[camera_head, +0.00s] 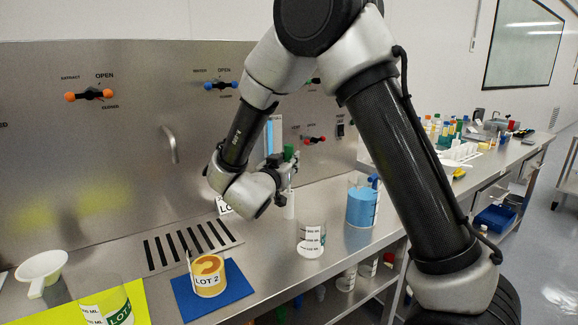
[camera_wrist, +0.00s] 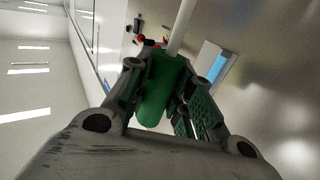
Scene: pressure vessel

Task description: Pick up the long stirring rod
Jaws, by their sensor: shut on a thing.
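The long stirring rod has a green handle (camera_wrist: 160,88) and a pale shaft (camera_wrist: 182,28) in the wrist view. My gripper (camera_wrist: 158,72) is shut on the green handle, with a finger on either side of it. In the head view my gripper (camera_head: 284,165) is above the steel bench near the back panel. The green handle (camera_head: 289,152) shows at its fingers, and a white length (camera_head: 289,204) hangs below. I cannot tell whether its lower end touches anything.
A beaker of blue liquid (camera_head: 361,206) stands right of the gripper, with a clear beaker (camera_head: 311,239) in front. A yellow LOT 2 container (camera_head: 208,275) sits on a blue mat (camera_head: 238,290). A white funnel (camera_head: 41,268) is at far left. A slotted drain (camera_head: 190,245) lies behind.

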